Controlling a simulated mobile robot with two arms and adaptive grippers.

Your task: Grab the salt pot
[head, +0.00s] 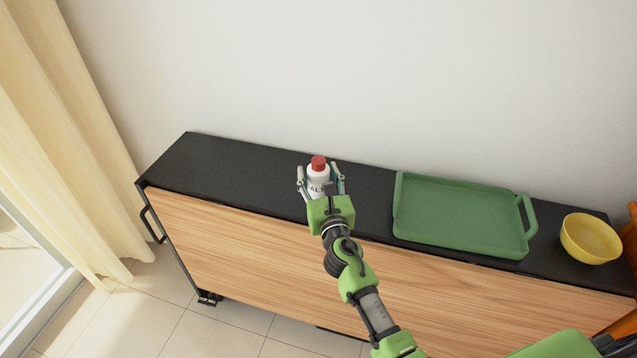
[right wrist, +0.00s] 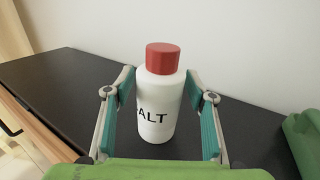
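The salt pot (head: 318,176) is a white bottle with a red cap and black lettering. It stands upright on the black top of the sideboard (head: 235,165). In the right wrist view the salt pot (right wrist: 157,95) stands between the fingers of my right gripper (right wrist: 160,92), with a visible gap on its right side and a smaller one on its left. My right gripper (head: 320,178) is open around the pot in the head view. The pot's lower part is partly hidden by the gripper in the head view. My left gripper is not in view.
A green tray (head: 398,215) with handles lies on the sideboard to the right of the pot. A yellow bowl (head: 590,240) stands at the far right. The sideboard top left of the pot is clear. A wall is behind, and a curtain (head: 70,140) hangs at left.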

